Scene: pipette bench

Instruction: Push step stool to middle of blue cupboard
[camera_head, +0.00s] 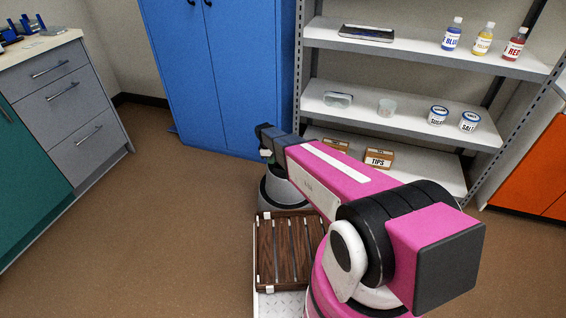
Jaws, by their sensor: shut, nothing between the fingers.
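A round grey step stool (278,194) with a dark lower band stands on the brown floor, in front of the blue cupboard (215,75) and near its right edge. My pink arm hides much of the stool's top and right side. The cupboard has two tall doors with dark handles near the top. My gripper (266,153) is at the far end of the arm, over or just beyond the stool's left back side. It is small in view and shut, with nothing held. I cannot tell whether it touches the stool.
A brown slatted wooden crate (285,250) sits close in front of the stool. Metal shelves (400,122) with bottles, tubs and boxes stand right of the cupboard. Grey drawers (70,115) stand at left, an orange cabinet (535,175) at right. The floor left of the stool is clear.

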